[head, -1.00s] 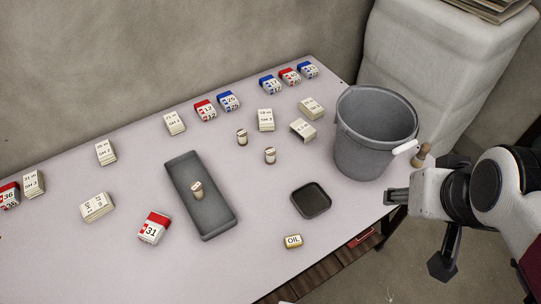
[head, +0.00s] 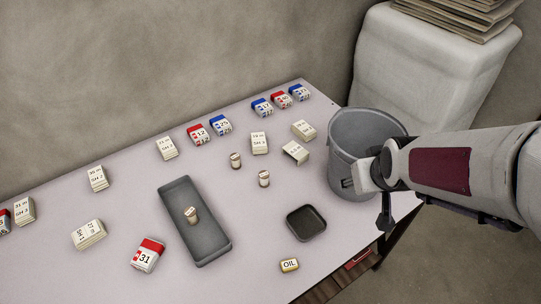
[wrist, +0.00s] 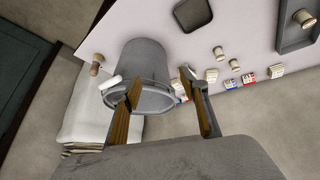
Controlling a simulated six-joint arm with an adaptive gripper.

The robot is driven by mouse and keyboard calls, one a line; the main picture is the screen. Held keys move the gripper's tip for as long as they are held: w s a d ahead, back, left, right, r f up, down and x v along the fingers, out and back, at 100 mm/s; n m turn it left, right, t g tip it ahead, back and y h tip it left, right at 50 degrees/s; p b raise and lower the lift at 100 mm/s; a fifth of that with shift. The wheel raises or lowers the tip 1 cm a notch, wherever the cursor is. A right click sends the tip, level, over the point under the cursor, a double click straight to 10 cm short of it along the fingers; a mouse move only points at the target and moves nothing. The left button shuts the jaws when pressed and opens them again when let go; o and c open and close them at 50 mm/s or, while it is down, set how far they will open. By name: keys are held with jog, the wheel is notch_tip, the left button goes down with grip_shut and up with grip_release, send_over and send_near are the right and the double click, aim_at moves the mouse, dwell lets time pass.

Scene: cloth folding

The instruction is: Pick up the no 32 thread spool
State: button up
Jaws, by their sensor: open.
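Three small pale spools show in the head view, and their numbers are too small to read. One spool (head: 191,215) stands in the long grey tray (head: 210,248). Two more, a farther spool (head: 235,160) and a nearer spool (head: 264,179), stand on the table right of the tray. In the wrist view these two (wrist: 219,52) (wrist: 235,64) and the tray spool (wrist: 303,17) lie beyond my fingers. My gripper (head: 364,198) is at the bucket's near right side, apart from all spools. In the wrist view my gripper (wrist: 160,83) is open and empty.
A grey bucket (head: 344,140) stands at the table's right end, very near my gripper. A square black dish (head: 306,223) and an OIL tin (head: 289,265) lie at the front. Numbered red, blue and white packs, such as the 31 pack (head: 147,257), are spread about.

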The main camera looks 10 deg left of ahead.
jog(key=w+a+f+n+y, duration=0.1)
jog(key=w+a+f, duration=0.2)
jog(key=f, duration=0.3)
jog(key=w+a+f+n, duration=0.1)
jog(key=w+a+f, duration=0.25)
jog(key=f, duration=0.25)
jog(key=n+t+y, duration=0.2)
jog(key=n+y, duration=0.1)
jog(key=y, duration=0.2)
send_near(268, 179)
jog(key=w+d, duration=0.1)
jog(key=w+d+f, duration=0.1)
jog(key=d, duration=0.1)
jog(key=w+d+f, duration=0.1)
jog(key=shift+w+d, duration=0.25)
jog(key=shift+w, duration=0.15)
jog(key=a+y, duration=0.1)
jog(key=a+f+y, duration=0.1)
jog(key=a, duration=0.1)
jog(key=a+n, duration=0.1)
jog(key=shift+s+a+f+y, duration=0.15)
jog(key=shift+s+f+y, duration=0.05)
jog(key=shift+s+y, duration=0.2)
jog(key=shift+s+a+y, duration=0.3)
jog(key=shift+a+y, duration=0.2)
jog(key=shift+x, duration=1.35)
